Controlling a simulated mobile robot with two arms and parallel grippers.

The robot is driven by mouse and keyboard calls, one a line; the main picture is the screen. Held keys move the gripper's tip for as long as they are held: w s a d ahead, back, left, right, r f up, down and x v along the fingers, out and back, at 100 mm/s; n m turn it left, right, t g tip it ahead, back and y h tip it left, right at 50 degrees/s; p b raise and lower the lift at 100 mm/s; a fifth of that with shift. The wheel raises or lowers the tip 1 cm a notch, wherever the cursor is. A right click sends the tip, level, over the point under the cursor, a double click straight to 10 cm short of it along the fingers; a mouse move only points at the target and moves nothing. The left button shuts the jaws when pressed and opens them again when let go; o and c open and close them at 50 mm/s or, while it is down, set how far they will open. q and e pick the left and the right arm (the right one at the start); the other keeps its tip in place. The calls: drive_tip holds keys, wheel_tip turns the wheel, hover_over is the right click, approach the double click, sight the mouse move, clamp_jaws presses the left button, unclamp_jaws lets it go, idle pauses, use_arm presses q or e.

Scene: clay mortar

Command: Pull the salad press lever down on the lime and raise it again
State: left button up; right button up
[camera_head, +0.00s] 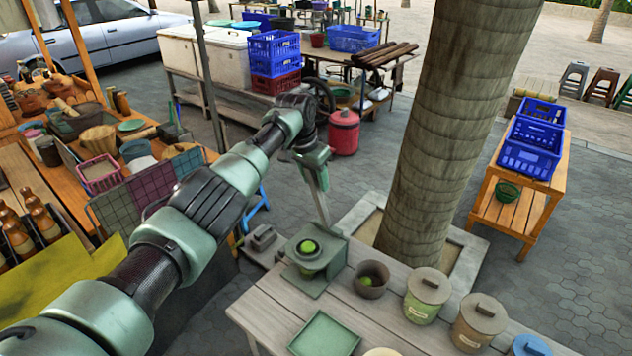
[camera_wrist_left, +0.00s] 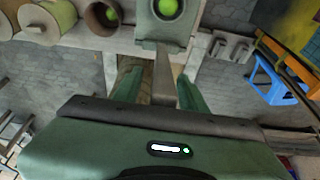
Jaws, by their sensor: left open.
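The green salad press (camera_head: 308,277) stands on the left end of the wooden table, with a green lime (camera_head: 307,247) in it. The lime also shows in the left wrist view (camera_wrist_left: 168,8). The grey press lever (camera_head: 321,205) stands raised, rising from the back of the press. My left gripper (camera_head: 316,160) is at the upper end of the lever, well above the lime. In the left wrist view the lever (camera_wrist_left: 162,75) lies between the open fingers of this gripper; contact cannot be told. My right gripper is not in view.
A brown bowl (camera_head: 371,290) with a green fruit sits right of the press. Lidded jars (camera_head: 424,310) stand farther right, and a green tray (camera_head: 324,334) lies in front. A tree trunk (camera_head: 435,130) rises behind the table. A crowded stall (camera_head: 75,170) is at left.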

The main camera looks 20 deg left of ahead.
use_arm(q)
drive_tip(key=b+v, duration=0.2)
drive_tip(key=v, duration=0.4)
drive_tip(key=shift+r, duration=0.3)
drive_tip(key=shift+f, duration=0.1)
